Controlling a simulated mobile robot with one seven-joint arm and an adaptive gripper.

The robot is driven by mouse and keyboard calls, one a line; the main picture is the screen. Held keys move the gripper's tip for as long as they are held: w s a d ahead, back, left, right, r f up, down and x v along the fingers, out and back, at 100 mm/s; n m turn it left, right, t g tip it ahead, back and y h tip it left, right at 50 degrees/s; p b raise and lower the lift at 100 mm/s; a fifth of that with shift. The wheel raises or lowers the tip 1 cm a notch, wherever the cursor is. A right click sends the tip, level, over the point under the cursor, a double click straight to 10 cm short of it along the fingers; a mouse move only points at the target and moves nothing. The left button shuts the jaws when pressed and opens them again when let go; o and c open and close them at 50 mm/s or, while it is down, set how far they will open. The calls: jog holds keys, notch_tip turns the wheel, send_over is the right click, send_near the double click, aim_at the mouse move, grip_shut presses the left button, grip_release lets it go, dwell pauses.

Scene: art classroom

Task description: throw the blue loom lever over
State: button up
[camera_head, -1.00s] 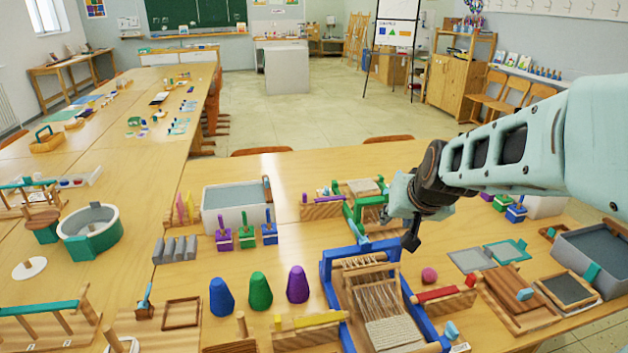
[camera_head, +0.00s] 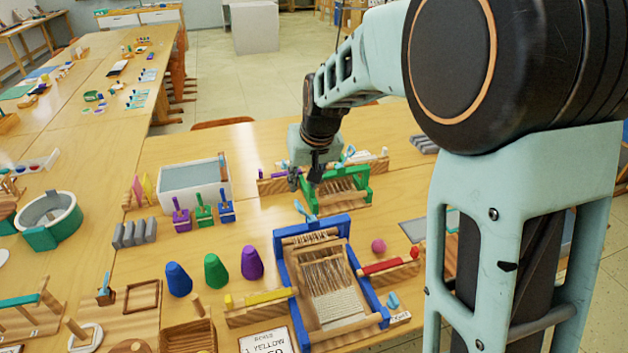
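The blue loom (camera_head: 284,270) has a blue frame with pale warp threads and stands at the front middle of the table. A small light-blue lever piece (camera_head: 305,212) sticks up at its back left corner. Another light-blue piece (camera_head: 393,300) shows at its right side, by the front. My gripper (camera_head: 305,181) points down behind the blue loom, beside the left end of the green loom (camera_head: 364,191). It looks apart from the blue loom's lever. Its dark fingers are small in view, so I cannot tell whether they are open or shut, and nothing is visibly held.
A grey-white bin (camera_head: 195,190) and purple, green and blue small stands (camera_head: 204,212) are to the left. Blue, green and purple cones (camera_head: 215,271) stand left of the blue loom. A pink ball (camera_head: 378,246) and red bar (camera_head: 390,265) are right. My arm hides the table's right side.

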aim_at(296, 200)
jog(key=shift+a+r, duration=0.15)
jog(key=shift+a, duration=0.15)
jog(key=x, duration=0.5)
jog(key=p+x, duration=0.1)
jog(key=x, duration=0.4)
jog(key=shift+a+f, duration=0.25)
jog(key=shift+f, duration=0.2)
jog(key=shift+c, duration=0.4)
jog(key=shift+s, duration=0.1)
grip_shut()
jog(key=shift+g, duration=0.3)
